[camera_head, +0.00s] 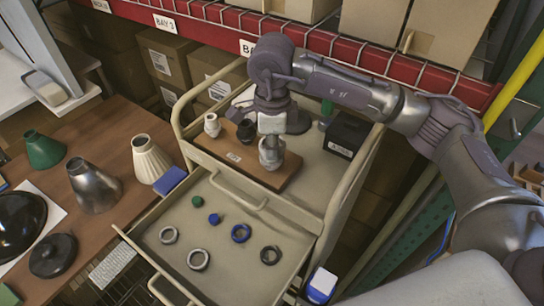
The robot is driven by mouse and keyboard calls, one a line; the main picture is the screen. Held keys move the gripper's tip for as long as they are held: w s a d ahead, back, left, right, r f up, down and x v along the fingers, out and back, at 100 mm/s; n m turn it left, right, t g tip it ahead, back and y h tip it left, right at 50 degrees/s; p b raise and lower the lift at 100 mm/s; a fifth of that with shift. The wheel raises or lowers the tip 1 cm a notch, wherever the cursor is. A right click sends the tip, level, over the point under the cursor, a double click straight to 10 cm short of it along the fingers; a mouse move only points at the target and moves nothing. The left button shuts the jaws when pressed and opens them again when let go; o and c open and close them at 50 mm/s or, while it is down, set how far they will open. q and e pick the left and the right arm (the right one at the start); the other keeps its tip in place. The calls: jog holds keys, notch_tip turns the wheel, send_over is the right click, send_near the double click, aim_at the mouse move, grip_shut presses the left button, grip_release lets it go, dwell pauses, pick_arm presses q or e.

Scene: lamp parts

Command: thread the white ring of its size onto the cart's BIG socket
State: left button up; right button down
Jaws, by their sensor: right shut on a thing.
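My right gripper (271,136) points down over the board on the cart's top, directly at the large grey metallic socket (271,156) at the board's right end. It is shut on what seems to be a white ring, mostly hidden between the fingers and the socket top. I cannot tell whether the ring is around the socket or above it. A pale socket (212,126) and a black socket (246,131) stand farther left on the board. Two pale rings (168,235) (198,259) lie in the open drawer. My left gripper is out of view.
A black box (346,134) stands right of the board. Lamp shades (93,187) stand on the wooden table at left.

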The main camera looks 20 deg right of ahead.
jog(key=m, duration=0.3)
jog(key=a+m, duration=0.1)
jog(key=shift+f+m+b, duration=0.35)
jog(key=shift+m+b, duration=0.05)
jog(key=m, duration=0.2)
jog(key=m+b, duration=0.1)
jog(key=shift+w+a+f+m, duration=0.1)
jog(key=shift+w+a+m, duration=0.3)
jog(key=m, duration=0.3)
jog(key=shift+w+a, duration=0.15)
jog(key=shift+w, duration=0.15)
